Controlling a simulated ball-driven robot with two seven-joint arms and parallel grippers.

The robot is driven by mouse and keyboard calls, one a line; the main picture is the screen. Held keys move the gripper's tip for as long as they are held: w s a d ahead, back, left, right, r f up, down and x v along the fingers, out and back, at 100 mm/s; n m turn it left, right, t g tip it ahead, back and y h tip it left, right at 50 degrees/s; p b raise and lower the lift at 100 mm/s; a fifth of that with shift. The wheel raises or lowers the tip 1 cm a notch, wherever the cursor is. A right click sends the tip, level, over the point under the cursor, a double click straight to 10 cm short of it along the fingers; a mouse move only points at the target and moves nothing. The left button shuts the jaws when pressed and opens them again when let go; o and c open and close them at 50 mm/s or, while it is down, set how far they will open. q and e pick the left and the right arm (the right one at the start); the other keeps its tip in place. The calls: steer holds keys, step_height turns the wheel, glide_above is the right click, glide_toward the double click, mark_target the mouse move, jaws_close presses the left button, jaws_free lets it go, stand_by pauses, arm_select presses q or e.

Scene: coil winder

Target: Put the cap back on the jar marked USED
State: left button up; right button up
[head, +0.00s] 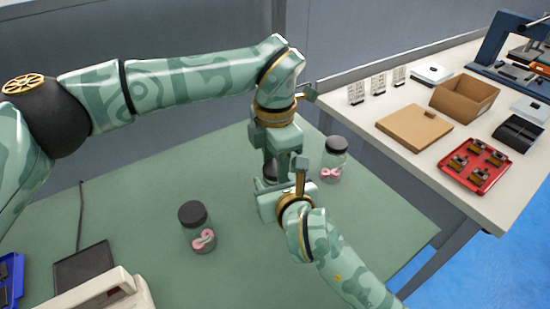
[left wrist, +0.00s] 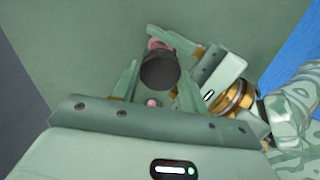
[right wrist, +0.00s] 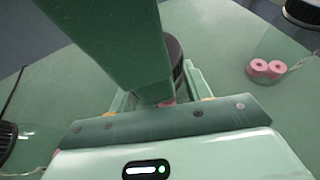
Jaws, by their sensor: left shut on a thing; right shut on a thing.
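A jar with a dark cap (left wrist: 160,70) is mostly hidden behind my grippers in the head view. My left gripper (head: 272,163) points down from above, shut on that cap. My right gripper (head: 270,198) reaches in low from the front right, shut on the jar's glass body. Pink contents (left wrist: 157,43) show beside the cap in the left wrist view. The cap's edge also shows in the right wrist view (right wrist: 175,55), partly behind my left gripper. I cannot tell whether the cap is seated. No USED marking is readable.
A capped jar with pink coils (head: 203,238) stands to the left on the green mat (head: 140,205). Another capped jar (head: 331,168) stands close behind my grippers on the right. A pale side table (head: 440,165) holds a cardboard box (head: 465,100) and a red tray (head: 473,166).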

arm_select(q)
steer(key=shift+s+f, duration=0.15)
steer(key=shift+f, duration=0.5)
steer(key=shift+s+d+r, duration=0.2)
steer(key=shift+d+r, duration=0.05)
steer(key=shift+r, duration=0.5)
stand_by(0.8)
